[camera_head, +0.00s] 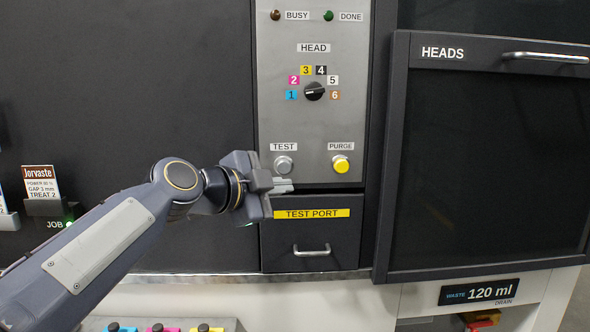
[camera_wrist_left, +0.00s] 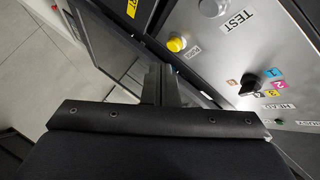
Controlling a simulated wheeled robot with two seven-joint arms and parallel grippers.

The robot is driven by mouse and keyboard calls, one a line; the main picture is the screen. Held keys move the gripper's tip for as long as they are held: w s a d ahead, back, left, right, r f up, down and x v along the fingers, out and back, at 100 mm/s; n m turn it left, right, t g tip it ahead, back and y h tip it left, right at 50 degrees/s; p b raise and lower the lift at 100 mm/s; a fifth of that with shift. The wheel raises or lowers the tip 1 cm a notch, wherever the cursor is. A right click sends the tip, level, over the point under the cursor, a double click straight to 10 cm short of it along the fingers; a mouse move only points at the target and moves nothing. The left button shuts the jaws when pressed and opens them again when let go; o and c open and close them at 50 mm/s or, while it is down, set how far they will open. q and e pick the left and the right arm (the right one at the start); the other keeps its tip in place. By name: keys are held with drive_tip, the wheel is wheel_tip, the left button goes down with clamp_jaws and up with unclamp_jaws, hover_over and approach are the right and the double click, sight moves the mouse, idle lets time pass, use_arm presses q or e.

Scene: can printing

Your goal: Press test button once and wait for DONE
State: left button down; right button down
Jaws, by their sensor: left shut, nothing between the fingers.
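The grey round TEST button (camera_head: 284,164) sits under its label on the grey control panel, and it also shows at the top of the left wrist view (camera_wrist_left: 212,7). My left gripper (camera_head: 284,185) is shut and empty. In the head view its tips appear just below the TEST button; I cannot tell whether they touch the panel. In the left wrist view the fingers (camera_wrist_left: 164,84) point towards the panel, below the button row. The DONE lamp (camera_head: 328,15) is dark green and the BUSY lamp (camera_head: 275,15) is dark brown; neither glows clearly. My right gripper is out of view.
The yellow PURGE button (camera_head: 341,164) is right of TEST. The black HEAD knob (camera_head: 314,91) is above, among numbered labels. The TEST PORT drawer (camera_head: 310,233) below appears shut. The dark HEADS door (camera_head: 490,160) with its metal handle stands to the right.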

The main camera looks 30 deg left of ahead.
sight(279, 171)
use_arm(q)
drive_tip(key=shift+w+a+p, duration=0.35)
drive_tip(key=shift+w+a, duration=0.45)
drive_tip(key=shift+w, duration=0.45)
drive_tip(key=shift+w+a+p, duration=0.35)
drive_tip(key=shift+w+a, duration=0.4)
drive_tip(key=shift+w, duration=0.45)
drive_tip(key=shift+w+a+p, duration=0.35)
drive_tip(key=shift+w+a, duration=0.45)
drive_tip(key=shift+w, duration=0.45)
drive_tip(key=shift+w+f, duration=0.1)
drive_tip(key=shift+w, duration=0.05)
drive_tip(key=shift+w+a+b, duration=0.2)
drive_tip(key=shift+b, duration=0.1)
